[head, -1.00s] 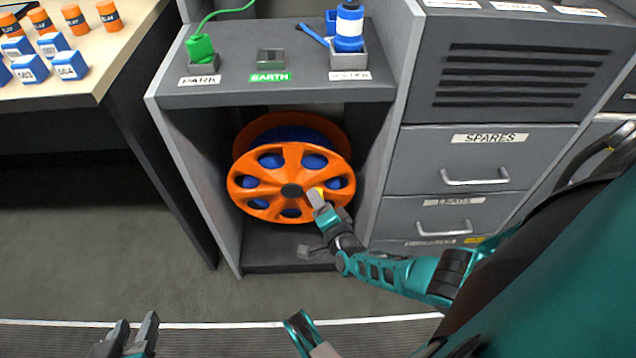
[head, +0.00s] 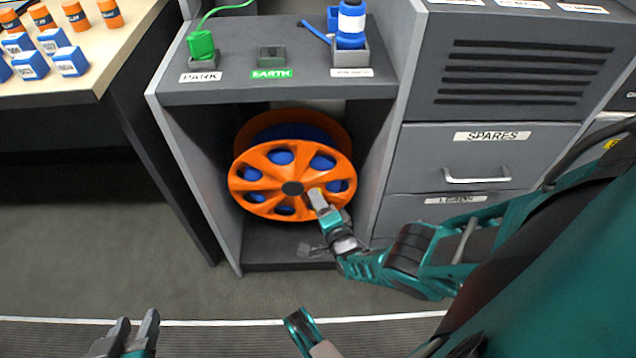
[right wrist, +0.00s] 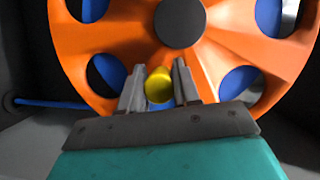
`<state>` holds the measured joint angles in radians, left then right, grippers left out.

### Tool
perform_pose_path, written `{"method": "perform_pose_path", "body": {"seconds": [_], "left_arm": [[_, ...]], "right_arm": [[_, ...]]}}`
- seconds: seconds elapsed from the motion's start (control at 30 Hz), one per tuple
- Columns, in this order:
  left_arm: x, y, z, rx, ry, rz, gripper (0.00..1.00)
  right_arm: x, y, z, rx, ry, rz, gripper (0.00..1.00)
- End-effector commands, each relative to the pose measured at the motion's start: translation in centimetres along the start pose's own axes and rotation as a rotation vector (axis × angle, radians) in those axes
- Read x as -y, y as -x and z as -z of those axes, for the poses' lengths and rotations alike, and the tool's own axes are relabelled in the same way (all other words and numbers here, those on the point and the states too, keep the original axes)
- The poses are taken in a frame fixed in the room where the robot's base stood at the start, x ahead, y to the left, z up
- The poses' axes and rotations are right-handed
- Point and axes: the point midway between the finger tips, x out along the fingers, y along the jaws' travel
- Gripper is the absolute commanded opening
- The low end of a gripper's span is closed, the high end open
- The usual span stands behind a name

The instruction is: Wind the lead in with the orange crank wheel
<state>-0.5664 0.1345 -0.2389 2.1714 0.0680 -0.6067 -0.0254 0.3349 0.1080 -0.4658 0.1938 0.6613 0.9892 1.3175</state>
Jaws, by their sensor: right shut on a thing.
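The orange crank wheel (head: 262,179) faces me inside the open grey cabinet bay, with blue lead (head: 281,157) showing through its holes. The wheel also fills the top of the right wrist view (right wrist: 235,50). Its yellow knob (right wrist: 159,87) sits below the dark hub (right wrist: 180,23), between the grey fingers of my right gripper (right wrist: 159,72). In the head view my right gripper (head: 317,196) is shut on the knob, right of the hub; its fingers hide most of it. My left gripper (head: 136,326) is low at left, fingers apart, empty and away from the wheel.
The cabinet top (head: 225,80) holds a green plug (head: 201,44) at PARK, an empty EARTH socket (head: 271,56) and a blue-and-white plug (head: 350,24). Drawers (head: 475,160) stand right of the bay. A table (head: 60,100) with blue and orange items is at left.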

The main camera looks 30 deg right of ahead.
Motion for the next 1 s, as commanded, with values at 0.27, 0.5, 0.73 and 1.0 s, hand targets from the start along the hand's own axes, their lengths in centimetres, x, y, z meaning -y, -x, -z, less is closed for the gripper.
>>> {"method": "perform_pose_path", "body": {"seconds": [0.27,0.5,0.73,1.0], "left_arm": [[0.04,0.02,0.00,0.000,0.000,0.001,0.40],[0.06,0.03,-0.01,0.000,0.000,0.001,0.40],[0.07,0.03,-0.03,0.001,0.000,0.001,0.40],[0.08,0.10,0.07,0.000,-0.001,0.002,0.40]], "right_arm": [[0.09,-0.16,0.59,-0.010,0.001,0.003,0.00],[0.06,-0.09,0.36,-0.006,0.001,0.002,0.54],[0.03,-0.03,0.17,-0.003,0.001,0.001,0.55],[0.25,0.06,-0.38,-0.001,0.000,0.001,0.55]]}}
